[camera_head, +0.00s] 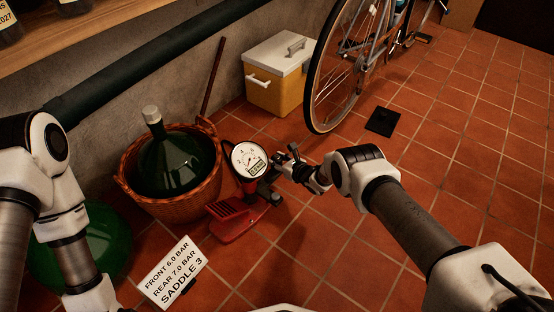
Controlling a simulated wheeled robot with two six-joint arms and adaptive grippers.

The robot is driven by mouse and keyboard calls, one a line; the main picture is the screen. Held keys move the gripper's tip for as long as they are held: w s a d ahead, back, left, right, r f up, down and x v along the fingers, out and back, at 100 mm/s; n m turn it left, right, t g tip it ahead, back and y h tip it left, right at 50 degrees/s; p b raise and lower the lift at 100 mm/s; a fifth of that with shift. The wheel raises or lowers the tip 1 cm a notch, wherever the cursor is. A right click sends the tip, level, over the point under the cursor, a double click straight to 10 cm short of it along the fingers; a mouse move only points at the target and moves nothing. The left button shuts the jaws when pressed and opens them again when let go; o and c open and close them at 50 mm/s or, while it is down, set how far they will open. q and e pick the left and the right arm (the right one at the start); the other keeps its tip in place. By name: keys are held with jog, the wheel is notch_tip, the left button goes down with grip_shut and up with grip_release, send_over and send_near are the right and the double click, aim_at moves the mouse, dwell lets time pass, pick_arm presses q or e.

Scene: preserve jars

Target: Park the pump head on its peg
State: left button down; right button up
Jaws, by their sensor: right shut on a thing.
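A red floor pump (236,216) stands on the tiles in front of the wicker basket. Its round white gauge (249,160) faces me. My right gripper (279,173) is just right of the gauge, close to the pump. It is shut on a small dark piece, which looks like the pump head (293,150); its outline is hard to make out at this size. I cannot make out the peg. My left arm shows at the left edge, but its gripper is out of view.
A wicker basket (142,203) with a green demijohn (176,163) stands left of the pump. A white sign (168,272) is in front. A yellow cool box (273,95) and bicycle wheel (336,75) stand behind. Tiled floor (450,165) is clear at right.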

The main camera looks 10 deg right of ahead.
aim_at(280, 162)
jog(key=shift+f, duration=0.25)
jog(key=o, duration=1.1)
jog(key=shift+f, duration=0.1)
jog(key=shift+s, duration=0.1)
jog(key=v, duration=0.7)
jog(key=shift+s+d, duration=0.1)
jog(key=shift+s, duration=0.1)
